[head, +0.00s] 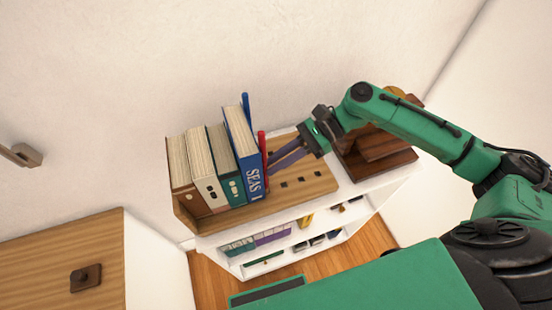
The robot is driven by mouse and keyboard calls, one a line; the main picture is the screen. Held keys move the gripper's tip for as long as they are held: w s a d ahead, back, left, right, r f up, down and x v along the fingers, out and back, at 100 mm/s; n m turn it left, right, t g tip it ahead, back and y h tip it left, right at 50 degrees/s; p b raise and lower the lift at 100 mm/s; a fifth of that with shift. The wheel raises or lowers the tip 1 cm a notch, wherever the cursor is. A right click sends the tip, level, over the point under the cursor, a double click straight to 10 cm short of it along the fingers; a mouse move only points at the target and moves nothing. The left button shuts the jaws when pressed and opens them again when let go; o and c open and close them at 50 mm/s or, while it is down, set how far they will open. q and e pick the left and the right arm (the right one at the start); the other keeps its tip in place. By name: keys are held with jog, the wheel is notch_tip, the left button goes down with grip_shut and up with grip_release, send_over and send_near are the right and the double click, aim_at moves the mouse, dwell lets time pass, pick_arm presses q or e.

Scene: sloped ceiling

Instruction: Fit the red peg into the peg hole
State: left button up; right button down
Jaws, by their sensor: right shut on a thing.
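The red peg (262,145) stands about upright beside the blue book at the right end of the book row. My right gripper (271,163) comes in from the right and is shut on the red peg. Its fingers cover part of the peg. The wooden board (322,190) on top of the white shelf has several small dark square holes (301,181) in front of the gripper. Whether the peg's lower end is in a hole or above one cannot be told. My left gripper is not in view.
Several books (198,165) and the blue book (241,150) stand close on the left of the peg. A blue peg (246,104) rises behind them. Dark brown wooden pieces (372,150) lie on the right of the shelf top. The white shelf (225,240) holds small items below.

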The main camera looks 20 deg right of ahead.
jog(key=c, duration=0.9)
grip_release()
jog(key=b+v, duration=0.4)
jog(key=v, duration=0.8)
